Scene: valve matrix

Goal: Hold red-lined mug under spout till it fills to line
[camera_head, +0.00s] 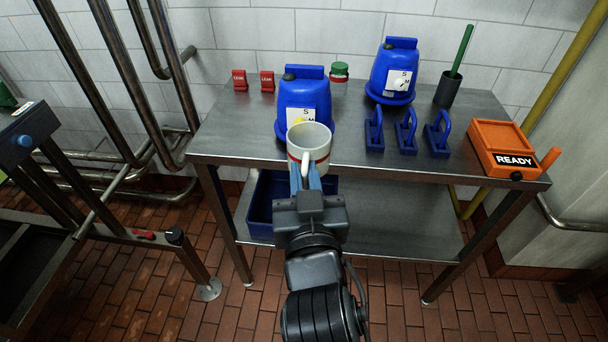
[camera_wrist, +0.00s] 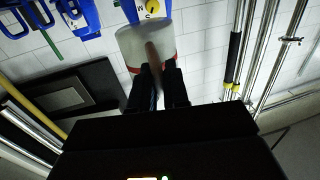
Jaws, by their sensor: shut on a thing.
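The white mug with a red line (camera_head: 317,142) is upright at the front edge of the steel table, in front of the left blue dispenser (camera_head: 303,92). My gripper (camera_head: 304,172) is shut on the mug's handle side, from the front. In the wrist view the mug (camera_wrist: 131,46) sits just beyond my fingers (camera_wrist: 158,74), with a brownish strip, seemingly the handle, between them. The dispenser has a label with S, M and a yellow mark. Its spout is hidden behind the mug, and I cannot tell the level inside.
A second blue dispenser (camera_head: 391,72), blue handled blocks (camera_head: 405,137), a green-lidded jar (camera_head: 339,76), red LEAK tags (camera_head: 240,80) and an orange READY box (camera_head: 505,145) stand on the table (camera_head: 245,145). A dark blue bin (camera_head: 262,200) is on the lower shelf.

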